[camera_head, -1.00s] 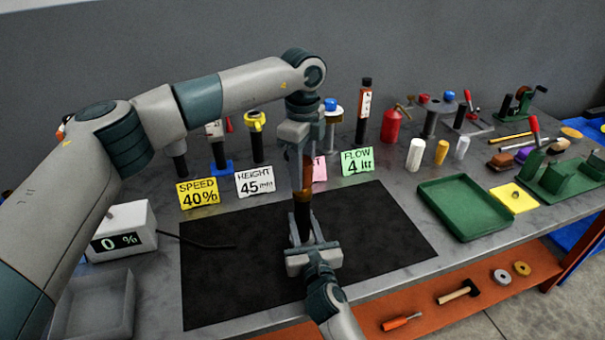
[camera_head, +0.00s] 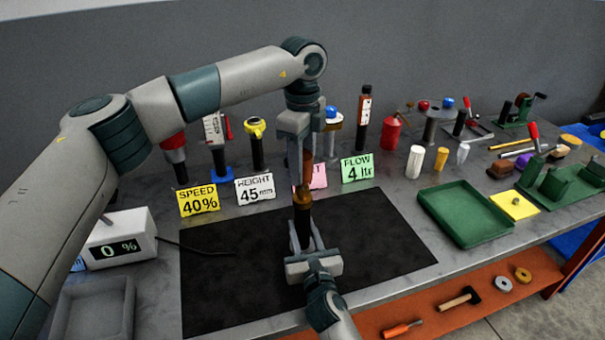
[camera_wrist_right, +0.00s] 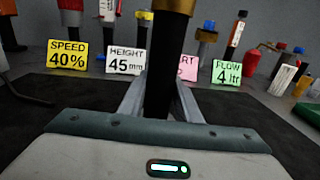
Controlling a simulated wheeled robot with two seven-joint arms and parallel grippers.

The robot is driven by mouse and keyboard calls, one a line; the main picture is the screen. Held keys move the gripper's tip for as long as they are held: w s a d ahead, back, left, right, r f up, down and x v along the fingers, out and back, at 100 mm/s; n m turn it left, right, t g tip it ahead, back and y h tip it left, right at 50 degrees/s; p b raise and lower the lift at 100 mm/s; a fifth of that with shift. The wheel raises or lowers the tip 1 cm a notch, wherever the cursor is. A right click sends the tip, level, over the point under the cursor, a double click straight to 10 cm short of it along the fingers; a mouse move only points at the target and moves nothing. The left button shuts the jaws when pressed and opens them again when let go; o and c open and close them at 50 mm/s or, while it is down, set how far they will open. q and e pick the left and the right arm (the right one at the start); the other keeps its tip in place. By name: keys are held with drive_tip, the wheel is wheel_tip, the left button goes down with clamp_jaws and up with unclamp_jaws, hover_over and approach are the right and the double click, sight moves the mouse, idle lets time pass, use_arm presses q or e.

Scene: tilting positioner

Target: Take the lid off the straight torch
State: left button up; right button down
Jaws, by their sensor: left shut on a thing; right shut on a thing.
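The straight torch (camera_head: 302,228) stands upright over the black mat. Its lower body is black, with a brass-coloured collar above it and a brown part higher up. My left gripper (camera_head: 303,186) comes down from above and is shut around the torch's upper part, which its fingers partly hide. My right gripper (camera_head: 303,242) is shut on the black lower body from the front. In the right wrist view the black body (camera_wrist_right: 162,85) rises between the fingers, with the brass collar at the top edge. I cannot tell whether the lid is apart from the body.
A black mat (camera_head: 225,290) lies under the grippers. Speed (camera_head: 198,200), height (camera_head: 255,189) and flow (camera_head: 357,168) cards stand behind, before several upright tools. A 0 % display box (camera_head: 118,240) is left, a green tray (camera_head: 465,212) right. The mat's right part is clear.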

use_arm(q)
drive_tip(key=shift+r, duration=0.55)
use_arm(e)
drive_tip(key=c, duration=1.2)
unclamp_jaws()
use_arm(q)
drive_tip(key=shift+f+b, duration=0.8)
drive_tip(key=shift+f, duration=0.05)
use_arm(e)
drive_tip(key=v, duration=1.2)
